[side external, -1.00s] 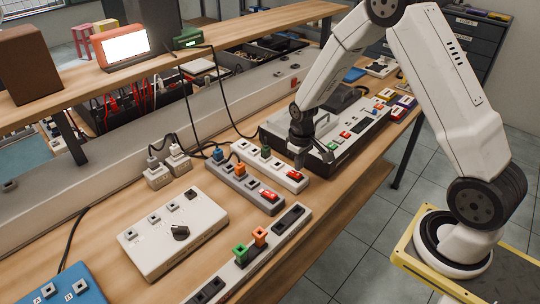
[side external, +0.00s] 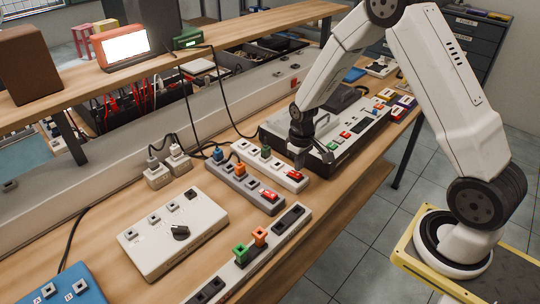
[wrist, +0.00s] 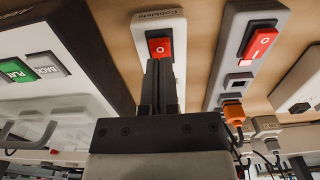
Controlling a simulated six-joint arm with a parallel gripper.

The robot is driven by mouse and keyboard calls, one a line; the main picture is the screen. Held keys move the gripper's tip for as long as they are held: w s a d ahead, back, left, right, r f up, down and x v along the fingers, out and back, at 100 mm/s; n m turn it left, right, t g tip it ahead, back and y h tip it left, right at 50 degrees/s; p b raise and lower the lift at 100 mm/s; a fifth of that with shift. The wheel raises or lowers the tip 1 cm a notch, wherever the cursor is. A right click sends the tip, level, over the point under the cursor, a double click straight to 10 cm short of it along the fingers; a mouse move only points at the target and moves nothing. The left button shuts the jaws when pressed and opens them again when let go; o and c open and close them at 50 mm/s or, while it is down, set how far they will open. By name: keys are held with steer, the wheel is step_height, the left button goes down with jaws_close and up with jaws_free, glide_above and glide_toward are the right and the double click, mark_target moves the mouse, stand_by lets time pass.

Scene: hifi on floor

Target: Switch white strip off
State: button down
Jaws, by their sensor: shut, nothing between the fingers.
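In the wrist view, the white strip (wrist: 177,55) runs behind my fingers. Its red switch (wrist: 159,47) shows an O mark on its upper part; its lower edge is hidden by my fingertips. My gripper (wrist: 160,64) is shut and empty, its tips at the switch's lower edge. I cannot tell whether they touch it. My gripper (side external: 299,162) also shows over the switch end in the side view.
A grey strip (side external: 235,182) with its own red switch (side external: 269,195) lies close beside the white one. A device with coloured buttons (side external: 322,150) stands on the other side. A white box with a black knob (side external: 160,235) and another strip (side external: 285,225) are nearer the camera.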

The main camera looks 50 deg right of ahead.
mark_target(298, 174)
steer(key=shift+f, duration=1.2)
stand_by(1.1)
steer(key=shift+r, duration=3.5)
steer(key=shift+r, duration=0.1)
steer(key=shift+s+a+r, duration=0.15)
steer(key=shift+a+r, duration=0.05)
steer(key=shift+a, duration=0.05)
steer(key=s+a+r+t, duration=0.1)
steer(key=s+a+r, duration=0.2)
steer(key=s, duration=0.3)
steer(key=s+a+r+t, duration=0.1)
steer(key=s+a+r, duration=0.2)
steer(key=s+a, duration=0.2)
steer(key=shift+s+a+r+t, duration=0.25)
steer(key=shift+s+t, duration=0.05)
steer(key=shift+s, duration=0.55)
